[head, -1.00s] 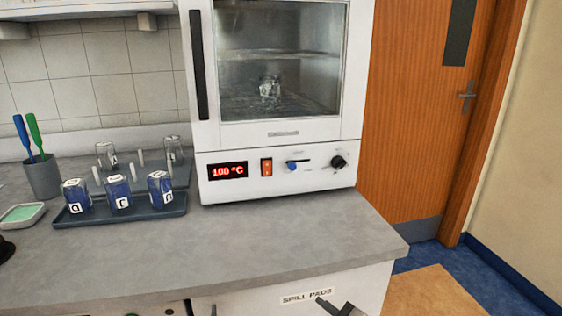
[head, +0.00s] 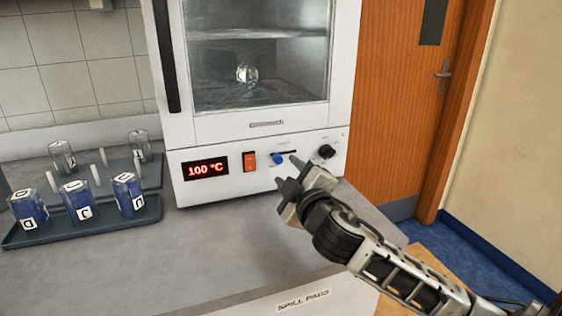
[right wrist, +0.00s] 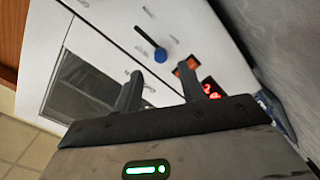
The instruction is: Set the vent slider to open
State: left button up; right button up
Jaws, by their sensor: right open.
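The vent slider's blue knob (head: 278,159) sits at the left end of a dark slot on the white oven's (head: 225,150) front panel. My right gripper (head: 286,172) is in front of the panel, its fingers apart and pointing at the slider. In the right wrist view the blue knob (right wrist: 160,54) shows just beyond and between the open fingertips (right wrist: 161,78). The gripper appears empty; I cannot tell its exact distance from the knob. My left gripper is not in view.
An orange rocker switch (head: 249,161) and a red display (head: 206,169) are left of the slider; a black dial (head: 327,151) is right. A tray (head: 150,209) with labelled blue jars stands at left. The grey counter (head: 215,240) in front is clear.

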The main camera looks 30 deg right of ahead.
aim_at(279, 161)
jog(key=x, duration=0.5)
jog(key=shift+w, duration=0.2)
